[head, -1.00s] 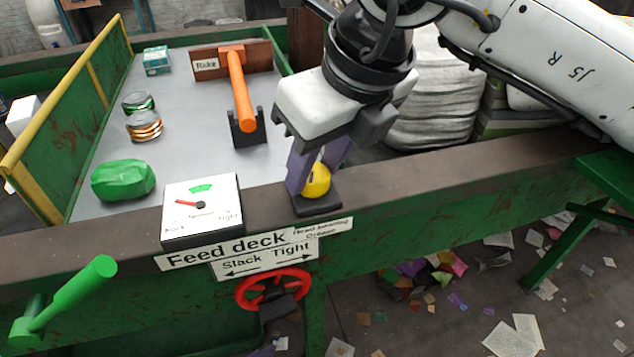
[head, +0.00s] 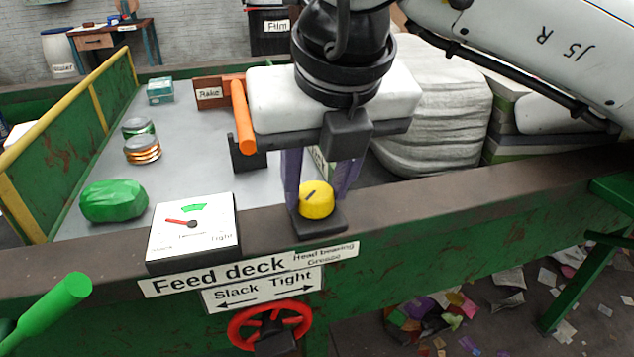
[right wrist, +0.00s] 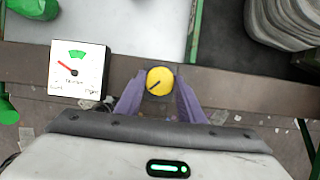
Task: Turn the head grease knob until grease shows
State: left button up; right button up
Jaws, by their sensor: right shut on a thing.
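The yellow head grease knob (head: 316,200) sits on a dark base on the belt's front rail, above the "Head bearing Grease" label (head: 325,253). My right gripper (head: 318,190) comes down over it from above, its purple fingers on either side and shut on the knob. In the right wrist view the knob (right wrist: 159,81) shows between the fingertips, with a dark pointer line slanting down to the left. I see no grease. My left gripper is not in view.
A tension gauge (head: 193,226) stands left of the knob, its red needle left of the green band. A red handwheel (head: 270,325) and a green lever (head: 45,315) are in front.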

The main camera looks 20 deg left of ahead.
jog(key=o, duration=1)
jog(key=shift+o, duration=0.2)
jog(key=v, duration=1)
jog(key=shift+r+p, duration=0.2)
jog(key=shift+p, duration=0.2)
